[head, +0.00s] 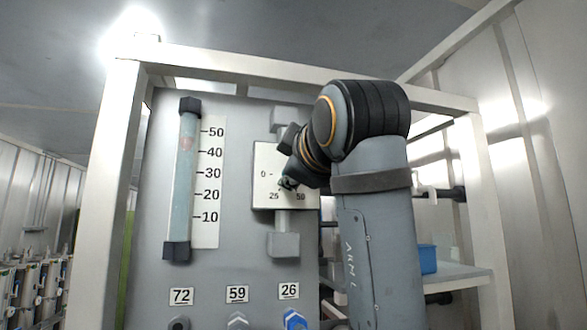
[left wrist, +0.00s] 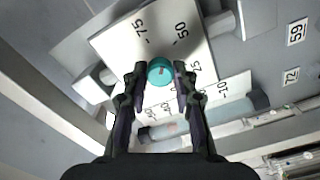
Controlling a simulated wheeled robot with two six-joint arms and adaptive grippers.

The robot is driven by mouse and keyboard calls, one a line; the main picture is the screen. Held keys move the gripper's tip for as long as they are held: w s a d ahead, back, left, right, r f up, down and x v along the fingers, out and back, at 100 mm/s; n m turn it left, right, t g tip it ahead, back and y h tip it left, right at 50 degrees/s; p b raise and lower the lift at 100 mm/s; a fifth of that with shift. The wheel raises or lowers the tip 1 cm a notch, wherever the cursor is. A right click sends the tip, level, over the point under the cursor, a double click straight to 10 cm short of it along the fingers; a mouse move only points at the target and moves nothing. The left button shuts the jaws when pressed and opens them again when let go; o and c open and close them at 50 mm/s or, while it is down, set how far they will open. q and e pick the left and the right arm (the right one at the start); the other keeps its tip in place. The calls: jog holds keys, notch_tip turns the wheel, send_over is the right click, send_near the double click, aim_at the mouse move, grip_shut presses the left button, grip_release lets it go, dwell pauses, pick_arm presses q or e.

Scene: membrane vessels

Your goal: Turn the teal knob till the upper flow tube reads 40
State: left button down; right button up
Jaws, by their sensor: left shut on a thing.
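My left gripper (left wrist: 160,80) is shut on the knob, with one finger on each side. In the head view my left gripper (head: 288,183) is at the dial, and my arm hides the plate's right part. The upright flow tube (head: 181,205) stands left of the dial beside a scale (head: 208,232) from 10 to 50. Its reddish float (head: 187,143) is slightly above the 40 mark.
Number plates reading 72 (head: 181,296), 59 (head: 237,293) and 26 (head: 289,291) are below, with fittings under them, one blue (head: 295,318). A white frame (head: 105,190) surrounds the panel. A blue bin (head: 427,259) stands on a shelf at right.

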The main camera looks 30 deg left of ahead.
dwell(0.4)
pick_arm(q)
jog(key=c, duration=1.1)
grip_release()
jog(key=shift+w+a, duration=0.1)
jog(key=shift+w, duration=0.05)
jog(key=shift+o, duration=0.2)
